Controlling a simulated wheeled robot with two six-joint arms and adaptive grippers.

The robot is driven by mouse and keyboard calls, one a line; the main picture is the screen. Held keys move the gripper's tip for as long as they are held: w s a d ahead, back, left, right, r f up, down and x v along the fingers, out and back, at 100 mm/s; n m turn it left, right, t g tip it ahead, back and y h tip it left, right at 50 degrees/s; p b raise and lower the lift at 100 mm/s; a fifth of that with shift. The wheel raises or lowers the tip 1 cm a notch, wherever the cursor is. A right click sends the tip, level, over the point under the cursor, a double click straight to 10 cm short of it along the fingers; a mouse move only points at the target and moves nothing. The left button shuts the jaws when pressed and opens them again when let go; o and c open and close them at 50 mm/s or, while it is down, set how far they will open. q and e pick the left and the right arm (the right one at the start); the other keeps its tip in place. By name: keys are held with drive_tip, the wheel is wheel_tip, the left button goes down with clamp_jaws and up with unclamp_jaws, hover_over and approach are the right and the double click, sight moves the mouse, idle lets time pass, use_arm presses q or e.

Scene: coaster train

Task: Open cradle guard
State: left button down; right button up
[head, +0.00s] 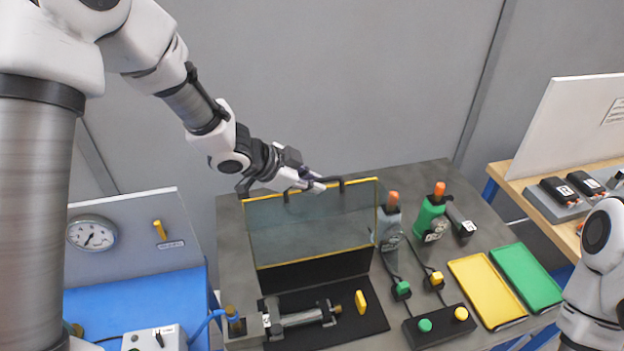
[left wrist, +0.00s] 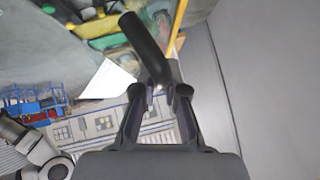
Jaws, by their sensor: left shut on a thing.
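The cradle guard (head: 310,222) is a clear panel with a yellow frame. It stands raised and tilted behind a black base plate (head: 360,338). A black bar handle (head: 333,180) runs along its top edge. My left gripper (head: 318,186) is at that top edge, shut on the handle. In the left wrist view the fingers (left wrist: 161,92) close around the dark handle (left wrist: 143,45). On the base plate, a metal cylinder (head: 302,319) lies in a cradle with a yellow tab (head: 361,301) beside it. My right gripper is not in view; only part of my right arm shows at the right edge.
A grey device (head: 389,225) and a green device (head: 428,218), both orange-topped, stand right of the guard. A button box (head: 440,326), a yellow tray (head: 486,290) and a green tray (head: 526,277) lie farther right. A gauge panel (head: 135,240) stands at left.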

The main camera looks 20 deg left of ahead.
use_arm(q)
drive_tip(key=shift+s+f, duration=0.1)
drive_tip(key=shift+f, duration=0.05)
drive_tip(key=c, duration=1.2)
unclamp_jaws()
drive_tip(key=v, duration=1.2)
drive_tip(key=shift+s, duration=0.1)
